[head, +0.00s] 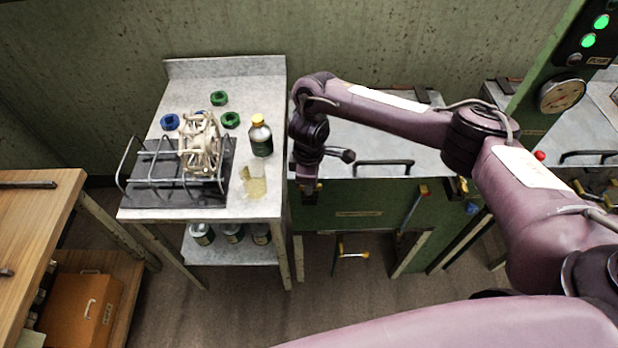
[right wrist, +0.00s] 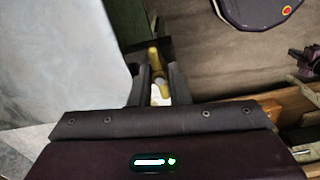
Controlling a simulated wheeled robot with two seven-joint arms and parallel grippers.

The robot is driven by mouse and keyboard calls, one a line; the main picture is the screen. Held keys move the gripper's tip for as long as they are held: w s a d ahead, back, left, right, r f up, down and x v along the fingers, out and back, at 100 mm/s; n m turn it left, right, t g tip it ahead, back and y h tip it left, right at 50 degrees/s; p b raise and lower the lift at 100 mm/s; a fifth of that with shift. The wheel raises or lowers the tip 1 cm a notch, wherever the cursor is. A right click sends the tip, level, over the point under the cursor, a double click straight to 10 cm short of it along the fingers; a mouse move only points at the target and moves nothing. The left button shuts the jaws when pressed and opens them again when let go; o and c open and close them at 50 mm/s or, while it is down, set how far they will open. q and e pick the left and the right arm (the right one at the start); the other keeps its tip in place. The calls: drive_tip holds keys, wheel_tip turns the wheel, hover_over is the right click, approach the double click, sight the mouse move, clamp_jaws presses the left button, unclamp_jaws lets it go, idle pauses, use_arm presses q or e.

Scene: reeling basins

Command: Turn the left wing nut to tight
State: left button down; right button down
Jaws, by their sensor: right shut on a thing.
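My right gripper (head: 309,192) reaches down to the front left corner of the grey-topped green basin. It is shut on the left wing nut, which it mostly hides in the head view. In the right wrist view the two dark fingers (right wrist: 156,84) stand on either side of the yellow wing nut (right wrist: 154,57). How far the nut is turned cannot be told. Another yellow fitting (head: 463,186) sits near the right front of the same basin. My left gripper is not in view.
A grey side table (head: 215,75) on the left holds a wire rack with a reel, blue and green rings and a yellow-capped bottle (head: 261,138). A dark handle (head: 385,163) lies along the basin top. A wooden bench (head: 35,215) stands far left.

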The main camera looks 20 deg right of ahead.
idle(0.5)
drive_tip(key=c, duration=1.4)
unclamp_jaws()
drive_tip(key=shift+o, duration=0.2)
drive_tip(key=shift+r, duration=0.1)
wheel_tip(320, 180, up, 8)
drive_tip(key=shift+f+p, duration=0.2)
drive_tip(key=shift+p, duration=0.5)
drive_tip(key=shift+a, duration=0.1)
